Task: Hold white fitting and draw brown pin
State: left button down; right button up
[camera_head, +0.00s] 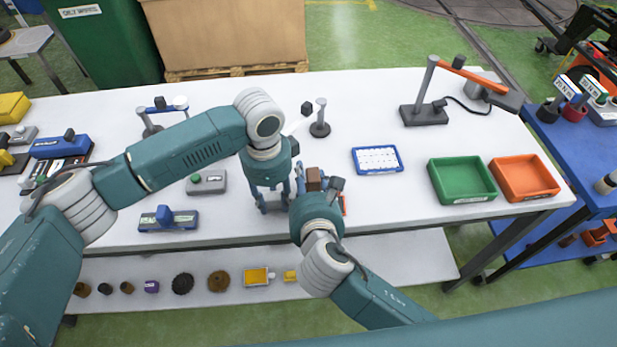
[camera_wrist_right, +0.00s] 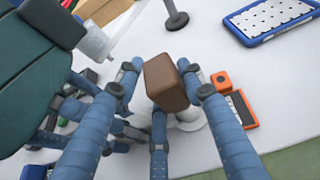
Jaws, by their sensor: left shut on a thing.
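The brown pin (camera_wrist_right: 166,84) shows a blocky brown head, close up in the right wrist view and small in the head view (camera_head: 315,179). Part of the white fitting (camera_wrist_right: 190,118) shows below it; fingers hide the rest. My left gripper (camera_head: 276,200) is low at the table's front, left of the pin. It is shut, apparently on the white fitting, though the contact is hidden. My right gripper (camera_head: 311,182) is around the brown head; its blue fingers show in the wrist view (camera_wrist_right: 164,74). They stand on either side of the head and look open.
An orange device (camera_wrist_right: 240,108) lies right of the fitting. A blue-rimmed tray (camera_head: 377,160), a green bin (camera_head: 461,181) and an orange bin (camera_head: 524,178) stand to the right. A dark-based post (camera_head: 320,120) stands behind. The white table (camera_head: 420,225) is bare at front right.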

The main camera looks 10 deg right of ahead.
pick_arm(q)
jog(key=shift+a, duration=0.1)
pick_arm(e)
jog(key=o, duration=0.7)
jog(key=shift+w+d+r, duration=0.1)
pick_arm(q)
jog(key=shift+a, duration=0.1)
pick_arm(e)
jog(key=shift+r, duration=0.2)
jog(key=c, duration=0.9)
pick_arm(q)
jog(key=shift+f, duration=0.1)
pick_arm(e)
jog(key=shift+o, duration=0.2)
jog(key=shift+d+r, duration=0.1)
jog(key=shift+r, duration=0.05)
pick_arm(q)
jog(key=shift+a, duration=0.1)
pick_arm(e)
jog(key=shift+w+d+r, duration=0.1)
jog(key=shift+r, duration=0.35)
